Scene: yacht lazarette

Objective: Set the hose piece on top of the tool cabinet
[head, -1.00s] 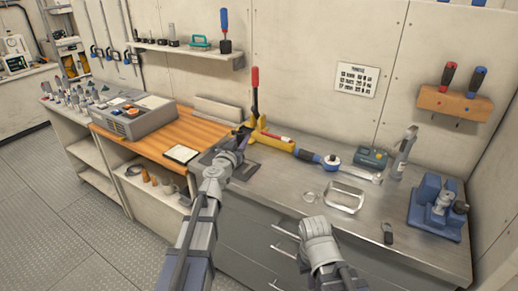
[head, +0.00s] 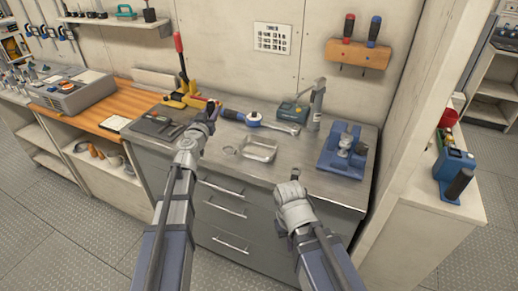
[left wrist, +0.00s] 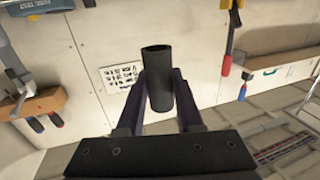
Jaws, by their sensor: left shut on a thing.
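The hose piece is a short black tube (left wrist: 158,78), held between the fingers of my left gripper (left wrist: 158,112) in the left wrist view. In the head view my left gripper (head: 209,112) is raised in front of the cabinet's far left part, with the dark hose piece small at its tip. The tool cabinet (head: 225,213) is grey with several drawers and a steel top, and stands in the middle of the head view. My right gripper (head: 294,184) is over the cabinet's front edge; its fingers are too hidden to judge.
A wooden bench (head: 85,112) adjoins at left, a wall post at right. Bare steel shows around the tray.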

